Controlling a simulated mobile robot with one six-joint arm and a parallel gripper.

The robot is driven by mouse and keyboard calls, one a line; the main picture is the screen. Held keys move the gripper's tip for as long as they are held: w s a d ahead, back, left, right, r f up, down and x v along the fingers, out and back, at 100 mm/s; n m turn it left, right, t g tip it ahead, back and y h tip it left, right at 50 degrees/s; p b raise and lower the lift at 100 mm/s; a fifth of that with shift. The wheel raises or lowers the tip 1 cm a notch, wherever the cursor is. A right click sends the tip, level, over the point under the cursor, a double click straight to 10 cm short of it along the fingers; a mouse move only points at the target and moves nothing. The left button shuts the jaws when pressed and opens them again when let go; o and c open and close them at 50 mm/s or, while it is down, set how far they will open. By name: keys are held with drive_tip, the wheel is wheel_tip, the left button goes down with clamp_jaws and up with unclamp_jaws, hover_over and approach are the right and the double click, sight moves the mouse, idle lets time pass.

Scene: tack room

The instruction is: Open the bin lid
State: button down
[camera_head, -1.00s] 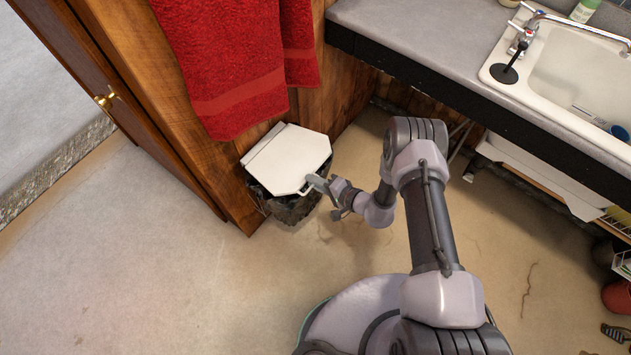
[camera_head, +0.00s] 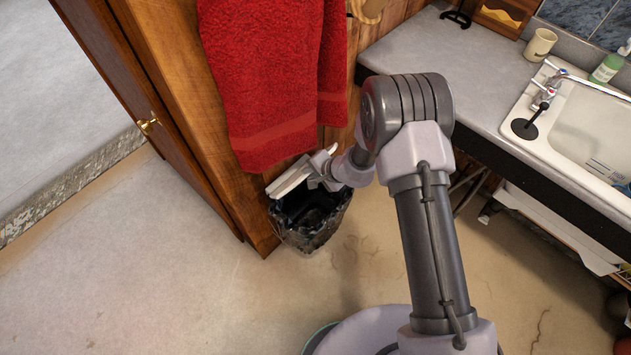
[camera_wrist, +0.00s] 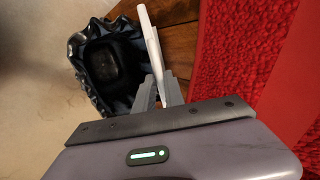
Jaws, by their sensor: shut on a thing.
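The bin (camera_head: 312,222) stands on the floor against the wooden panelling, lined with a black bag. Its white lid (camera_head: 291,177) is tilted up steeply, and the dark inside of the bin shows below it. In the wrist view the lid (camera_wrist: 150,40) is seen nearly edge-on, beside the open mouth of the bin (camera_wrist: 95,62). My gripper (camera_wrist: 161,88) is shut on the lid's edge. In the head view my gripper (camera_head: 322,172) is at the lid's raised side, partly hidden by my arm.
A red towel (camera_head: 265,80) hangs right above the bin, close to my gripper. A wooden door with a brass knob (camera_head: 148,124) is at left. The counter with a sink (camera_head: 590,125) is at right. The floor (camera_head: 150,270) in front is clear.

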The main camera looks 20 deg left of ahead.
drive_tip(key=shift+w+a+r, duration=0.2)
drive_tip(key=shift+a+r, duration=0.1)
drive_tip(key=shift+a, duration=0.15)
drive_tip(key=shift+w+a+r, duration=0.2)
drive_tip(key=shift+a+r, duration=0.05)
drive_tip(key=shift+a, duration=0.2)
drive_tip(key=c, duration=1.6)
unclamp_jaws()
drive_tip(key=shift+o, duration=0.2)
